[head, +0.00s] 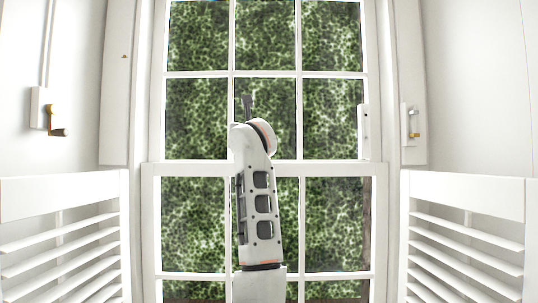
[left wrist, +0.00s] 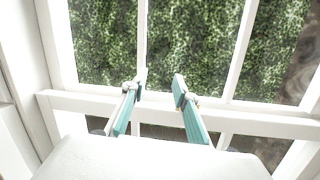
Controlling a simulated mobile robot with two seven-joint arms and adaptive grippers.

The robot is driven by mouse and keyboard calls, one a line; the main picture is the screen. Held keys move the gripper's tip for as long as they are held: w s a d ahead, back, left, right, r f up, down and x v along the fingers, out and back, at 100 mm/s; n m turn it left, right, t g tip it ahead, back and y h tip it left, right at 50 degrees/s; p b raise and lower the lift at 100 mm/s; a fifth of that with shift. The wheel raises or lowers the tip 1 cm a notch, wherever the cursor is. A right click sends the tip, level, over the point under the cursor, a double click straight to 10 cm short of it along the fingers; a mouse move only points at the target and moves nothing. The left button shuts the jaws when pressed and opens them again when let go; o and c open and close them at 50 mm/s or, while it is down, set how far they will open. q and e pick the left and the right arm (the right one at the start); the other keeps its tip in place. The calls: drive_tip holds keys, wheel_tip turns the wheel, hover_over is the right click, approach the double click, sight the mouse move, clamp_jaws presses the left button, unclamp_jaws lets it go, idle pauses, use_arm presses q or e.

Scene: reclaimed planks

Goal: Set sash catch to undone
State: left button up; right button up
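The white sash window (head: 265,75) has a meeting rail (head: 330,167) across its middle. No sash catch shows clearly; my arm covers the middle of the rail in the head view. In the left wrist view, a tiny brass-coloured bit (left wrist: 197,102) shows beside the right-hand finger, mostly hidden; I cannot tell whether it is the catch. My left gripper (left wrist: 156,88) is open, with its two teal-padded fingers apart over the rail and nothing visible between them. In the head view only a dark piece of it (head: 247,104) shows above my arm. My right gripper is not in view.
A wall box with a brass crank handle (head: 57,132) is at left. A white plate with a brass lever (head: 413,134) is on the right frame. Louvred shutters stand at lower left (head: 60,192) and lower right (head: 465,192). A white upright piece (head: 363,130) sits at the window's right.

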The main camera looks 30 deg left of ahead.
use_arm(q)
drive_tip(key=w+d+f+h, duration=0.2)
drive_tip(key=d+f+h, duration=0.2)
drive_tip(key=d+f, duration=0.15)
drive_tip(key=x, duration=0.2)
drive_tip(key=p+x, duration=0.1)
drive_tip(key=x, duration=0.1)
drive_tip(key=p+x, duration=0.1)
drive_tip(key=x, duration=0.2)
drive_tip(key=shift+w+d+r, duration=0.15)
drive_tip(key=shift+d+r, duration=0.15)
drive_tip(key=shift+r, duration=0.05)
clamp_jaws()
drive_tip(key=shift+m+t, duration=0.3)
